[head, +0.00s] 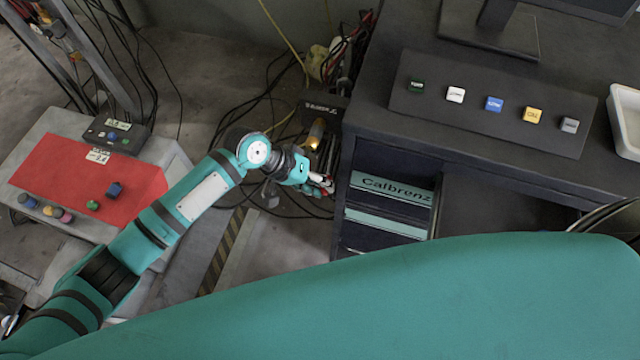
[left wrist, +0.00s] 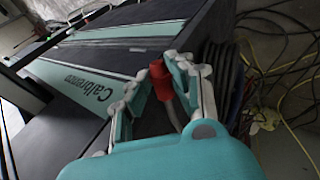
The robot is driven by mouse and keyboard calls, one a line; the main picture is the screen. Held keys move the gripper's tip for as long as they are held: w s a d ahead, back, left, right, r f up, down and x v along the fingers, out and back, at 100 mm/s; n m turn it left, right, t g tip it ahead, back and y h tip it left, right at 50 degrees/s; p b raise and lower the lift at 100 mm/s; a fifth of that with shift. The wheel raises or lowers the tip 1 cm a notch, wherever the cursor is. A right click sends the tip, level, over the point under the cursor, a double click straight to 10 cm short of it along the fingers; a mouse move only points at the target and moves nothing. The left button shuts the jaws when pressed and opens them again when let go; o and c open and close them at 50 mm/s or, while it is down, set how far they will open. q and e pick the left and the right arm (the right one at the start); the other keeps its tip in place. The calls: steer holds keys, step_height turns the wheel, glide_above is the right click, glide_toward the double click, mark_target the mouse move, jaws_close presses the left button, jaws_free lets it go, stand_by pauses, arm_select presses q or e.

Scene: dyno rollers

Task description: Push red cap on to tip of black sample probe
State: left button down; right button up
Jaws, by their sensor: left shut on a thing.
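My left gripper (head: 322,186) reaches in from the left and is beside the left side of the dark desk, low down. In the left wrist view, its two fingers (left wrist: 163,72) are closed around the red cap (left wrist: 160,82) near their tips. In the head view, the cap is small and mostly hidden by the fingers. I cannot make out the black sample probe for certain in either view. My right gripper is not in view.
The dark desk (head: 380,110) with "Calbrenz" drawers (head: 392,187) stands right of the gripper. A small lit lamp (head: 316,133) and loose cables lie just above it. A panel of coloured buttons (head: 480,125) sits on the desk.

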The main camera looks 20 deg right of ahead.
arm_select(q)
steer(key=shift+w+d, duration=0.1)
steer(key=shift+w, duration=0.1)
steer(key=c, duration=1.1)
jaws_free()
